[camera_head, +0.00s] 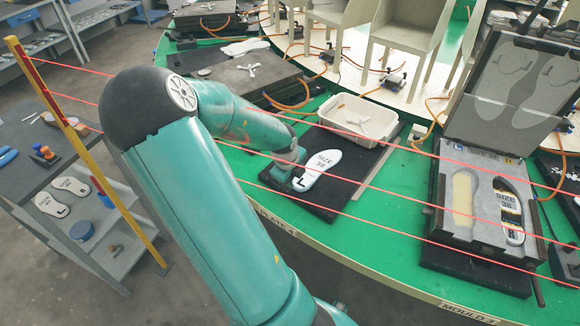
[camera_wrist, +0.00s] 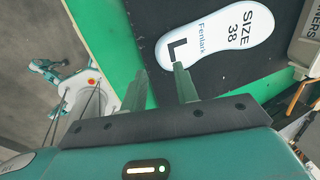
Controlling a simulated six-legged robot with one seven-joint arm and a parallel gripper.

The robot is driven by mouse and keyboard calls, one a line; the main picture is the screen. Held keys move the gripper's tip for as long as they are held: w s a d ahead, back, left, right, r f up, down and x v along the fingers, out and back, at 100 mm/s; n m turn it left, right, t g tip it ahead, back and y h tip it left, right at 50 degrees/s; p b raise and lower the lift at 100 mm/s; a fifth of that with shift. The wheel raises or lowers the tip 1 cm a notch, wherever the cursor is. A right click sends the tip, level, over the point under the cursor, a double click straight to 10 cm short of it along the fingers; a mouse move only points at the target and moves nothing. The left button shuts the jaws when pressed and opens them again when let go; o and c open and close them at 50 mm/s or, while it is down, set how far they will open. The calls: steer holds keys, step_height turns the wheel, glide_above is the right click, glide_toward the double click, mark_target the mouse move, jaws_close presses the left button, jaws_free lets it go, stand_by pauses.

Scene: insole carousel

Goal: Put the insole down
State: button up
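The white insole (camera_head: 318,168), marked SIZE 38 and L, lies on a black mat (camera_head: 335,200) on the green carousel top. In the wrist view the insole (camera_wrist: 225,38) lies flat-looking on the dark mat, heel end towards my gripper (camera_wrist: 160,70). My gripper's two fingers are apart. The right fingertip overlaps the heel edge in the picture; the left one is off to the side of the insole. I cannot tell whether the right finger touches it. In the head view my gripper (camera_head: 290,180) is at the heel, partly hidden by my arm.
A white bin (camera_head: 358,120) stands behind the mat. An open mould (camera_head: 480,205) at right holds another SIZE 38 insole (camera_head: 511,212) in its right cavity. A side table (camera_head: 40,150) with more insoles (camera_head: 62,195) is at left. Red beam lines and a yellow post (camera_head: 85,150) cross the front.

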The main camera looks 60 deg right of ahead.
steer(key=v, duration=0.8)
steer(key=w+a+r+n+t+y, duration=0.1)
steer(key=w+a+r+n+y, duration=0.15)
steer(key=a+n, duration=0.4)
steer(key=w+a+r+n+t+y, duration=0.1)
steer(key=w+a+n, duration=0.2)
steer(key=a+n, duration=0.35)
steer(key=w+a+r+n+t+y, duration=0.1)
steer(key=w+a+n, duration=0.25)
steer(key=a, duration=0.55)
steer(key=s+a+r+n+t, duration=0.1)
steer(key=s+a+r+n, duration=0.2)
steer(key=a+r+n, duration=0.3)
steer(key=s+a+r+n+t+h, duration=0.1)
steer(key=s+a+r+n, duration=0.3)
steer(key=a+r+n, duration=0.3)
steer(key=a+n, duration=0.3)
steer(key=n, duration=0.4)
steer(key=shift+s+r+n+t, duration=0.2)
steer(key=shift+r+n+t, duration=0.05)
steer(key=shift+n+t, duration=0.15)
steer(key=shift+d, duration=0.2)
